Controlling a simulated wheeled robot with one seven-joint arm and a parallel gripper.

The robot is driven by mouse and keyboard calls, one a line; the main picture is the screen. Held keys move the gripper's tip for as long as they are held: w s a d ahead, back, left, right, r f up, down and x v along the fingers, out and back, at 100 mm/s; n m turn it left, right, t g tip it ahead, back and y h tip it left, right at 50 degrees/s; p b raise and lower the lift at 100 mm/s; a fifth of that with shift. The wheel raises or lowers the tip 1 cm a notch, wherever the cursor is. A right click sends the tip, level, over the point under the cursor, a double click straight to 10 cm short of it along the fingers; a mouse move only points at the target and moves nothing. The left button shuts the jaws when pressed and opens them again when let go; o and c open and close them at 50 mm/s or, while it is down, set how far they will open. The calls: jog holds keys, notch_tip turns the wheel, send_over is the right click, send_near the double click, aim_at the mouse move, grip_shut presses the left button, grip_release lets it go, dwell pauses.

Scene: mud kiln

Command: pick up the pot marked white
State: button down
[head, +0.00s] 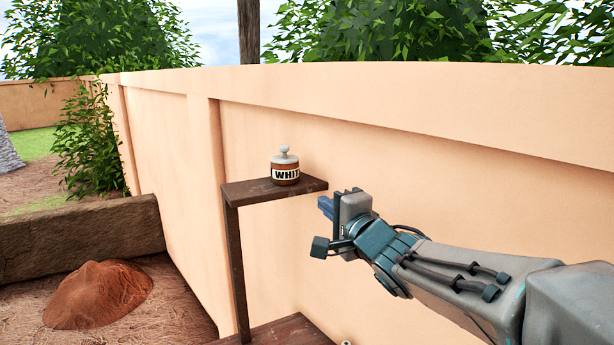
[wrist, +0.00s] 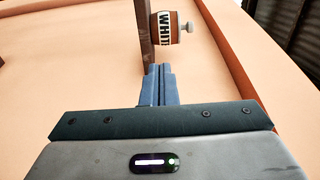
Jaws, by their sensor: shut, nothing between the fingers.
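The pot marked white (head: 286,170) is small and brown with a grey knobbed lid and a label on which "WHIT" can be read. It stands upright on the top board of a dark wooden shelf (head: 245,194) against the wall. My gripper (head: 326,207) is to the right of the pot and a little lower in the head view, apart from it. In the wrist view the pot (wrist: 166,28) appears turned sideways beyond the fingertips. The blue fingers of my gripper (wrist: 158,70) are together with nothing between them.
A peach wall (head: 400,140) runs close behind the shelf and my arm. A lower shelf board (head: 275,332) shows at the bottom, with a small pale object (head: 346,343) at its edge. A mound of red clay (head: 97,293) lies on the ground at left, by a low mud wall (head: 80,235).

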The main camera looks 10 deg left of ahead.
aim_at(291, 176)
jog(key=p+x, duration=0.2)
jog(key=x, duration=1.3)
